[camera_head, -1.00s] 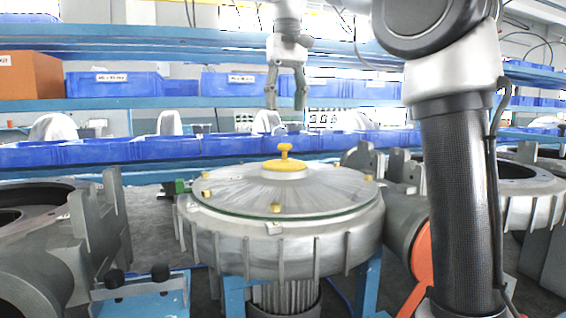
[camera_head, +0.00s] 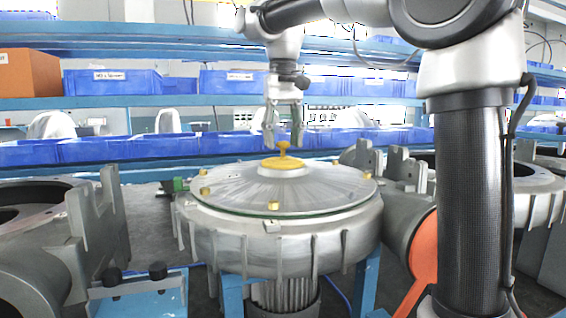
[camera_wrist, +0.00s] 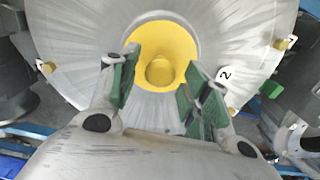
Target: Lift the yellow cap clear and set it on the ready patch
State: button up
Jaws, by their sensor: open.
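The yellow cap (camera_head: 283,160) sits in the middle of the round metal cover on top of the blower housing (camera_head: 280,235), its knob standing up. My gripper (camera_head: 283,143) is open right above it, pointing down, with the fingertips around the height of the knob's top. In the wrist view, the yellow cap (camera_wrist: 160,52) shows as a yellow disc with its round knob between and slightly beyond my gripper's (camera_wrist: 157,85) green-padded fingers. The fingers stand apart on both sides of the knob; I cannot tell if either touches it. I cannot make out a ready patch.
Small yellow bolts (camera_head: 205,191) stand around the cover's rim, with a green piece (camera_head: 180,184) at its left. Grey castings (camera_head: 40,230) stand at the left and others (camera_head: 540,195) at the right. Blue bins (camera_head: 110,83) line the shelves behind.

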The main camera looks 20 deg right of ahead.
aim_at(283, 142)
grip_shut()
jog(key=shift+r, duration=0.75)
dwell(0.4)
jog(key=shift+r, duration=1.45)
